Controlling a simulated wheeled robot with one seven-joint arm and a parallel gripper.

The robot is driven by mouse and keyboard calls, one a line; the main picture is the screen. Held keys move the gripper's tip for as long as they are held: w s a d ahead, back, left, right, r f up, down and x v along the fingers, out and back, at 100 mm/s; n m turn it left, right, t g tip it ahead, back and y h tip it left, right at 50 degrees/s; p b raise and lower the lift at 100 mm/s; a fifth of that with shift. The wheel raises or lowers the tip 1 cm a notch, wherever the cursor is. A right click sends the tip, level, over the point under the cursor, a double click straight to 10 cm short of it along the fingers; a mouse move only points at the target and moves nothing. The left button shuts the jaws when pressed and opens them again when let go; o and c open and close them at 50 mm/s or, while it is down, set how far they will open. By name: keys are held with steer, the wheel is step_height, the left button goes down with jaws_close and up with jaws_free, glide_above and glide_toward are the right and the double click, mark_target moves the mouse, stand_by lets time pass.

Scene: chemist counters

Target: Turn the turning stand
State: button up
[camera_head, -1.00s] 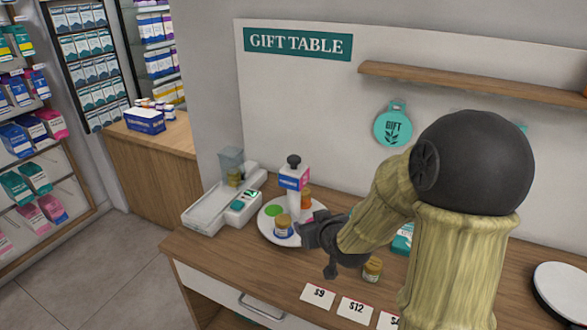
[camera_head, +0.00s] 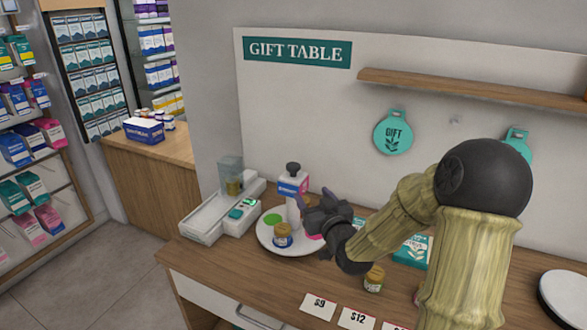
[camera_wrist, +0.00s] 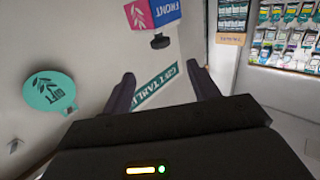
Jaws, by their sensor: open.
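The turning stand is a white round plate (camera_head: 268,238) on the wooden table, with a white post (camera_head: 292,212), a pink and blue block (camera_head: 290,187) and a black knob on top. A small jar with an orange lid (camera_head: 282,236) and a green spot (camera_head: 272,219) are on its front and left part. My gripper (camera_head: 316,198) is open and empty at the right side of the post, over the plate, hiding part of it. In the wrist view the block, marked FRONT (camera_wrist: 150,12), and the knob (camera_wrist: 160,41) show beyond the open fingers (camera_wrist: 162,88).
A white device (camera_head: 222,212) stands close left of the plate. Another jar (camera_head: 374,278), price cards (camera_head: 357,317) and a teal box (camera_head: 413,250) lie to the right. A shelf (camera_head: 470,86) and round teal tag (camera_head: 394,132) are on the back wall.

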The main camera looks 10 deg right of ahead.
mark_target(294, 168)
steer(key=w+p, duration=0.1)
steer(key=w, duration=0.3)
steer(key=w+a+p, duration=0.1)
steer(key=w, duration=0.4)
steer(key=w+a+p, duration=0.1)
steer(key=w, duration=0.4)
steer(key=shift+w+a, duration=0.2)
steer(key=shift+w, duration=0.05)
steer(key=shift+w+f, duration=0.1)
steer(key=shift+w, duration=0.6)
steer(key=shift+a, duration=0.1)
steer(key=shift+s+a, duration=0.1)
steer(key=shift+s, duration=0.05)
steer(key=shift+c, duration=0.9)
steer(key=shift+d, duration=0.2)
jaws_close()
